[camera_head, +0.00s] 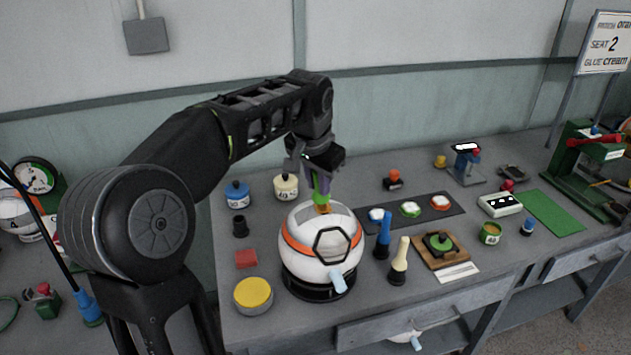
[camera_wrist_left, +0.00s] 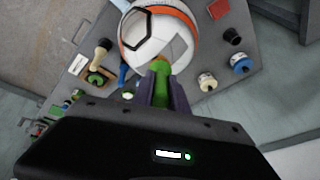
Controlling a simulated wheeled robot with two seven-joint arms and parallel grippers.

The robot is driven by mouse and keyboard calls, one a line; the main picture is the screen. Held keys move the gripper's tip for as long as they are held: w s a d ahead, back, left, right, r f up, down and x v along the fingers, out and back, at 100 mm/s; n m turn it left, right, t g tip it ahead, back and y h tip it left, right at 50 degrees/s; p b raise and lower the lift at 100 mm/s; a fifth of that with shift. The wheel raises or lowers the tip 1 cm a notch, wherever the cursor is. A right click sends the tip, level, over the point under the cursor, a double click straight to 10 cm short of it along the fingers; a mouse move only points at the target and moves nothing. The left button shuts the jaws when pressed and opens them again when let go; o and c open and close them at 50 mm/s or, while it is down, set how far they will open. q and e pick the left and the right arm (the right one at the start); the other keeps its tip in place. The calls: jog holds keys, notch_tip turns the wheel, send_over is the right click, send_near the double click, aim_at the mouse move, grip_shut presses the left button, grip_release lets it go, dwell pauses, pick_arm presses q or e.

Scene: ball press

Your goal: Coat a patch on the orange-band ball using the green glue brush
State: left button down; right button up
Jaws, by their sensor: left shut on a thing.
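The orange-band ball (camera_head: 308,255) is white with an orange stripe and a black-outlined hexagon patch. It sits in a dark round stand (camera_head: 318,290) on the bench. My left gripper (camera_head: 319,172) is shut on the green glue brush (camera_head: 321,192), above the ball's far upper side. The brush points down, its tan tip at the ball's top edge; I cannot tell whether it touches. My right gripper is not in view.
A cream-lidded pot (camera_head: 286,187) and a blue-lidded pot (camera_head: 238,195) stand behind the ball. Blue (camera_head: 383,236) and cream (camera_head: 399,262) handled tools stand close at its right. A yellow tin (camera_head: 253,295) is at front left. A sign (camera_head: 605,43) reads "SEAT 2" and "GLUE cream".

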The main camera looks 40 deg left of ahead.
pick_arm(q)
jog(key=shift+w+d+p, duration=0.4)
jog(key=shift+w+d, duration=0.35)
jog(key=shift+w, duration=0.35)
notch_tip(320, 180, up, 6)
jog(key=p, duration=0.4)
jog(key=shift+r, duration=0.15)
notch_tip(320, 180, up, 3)
jog(key=shift+f, duration=0.1)
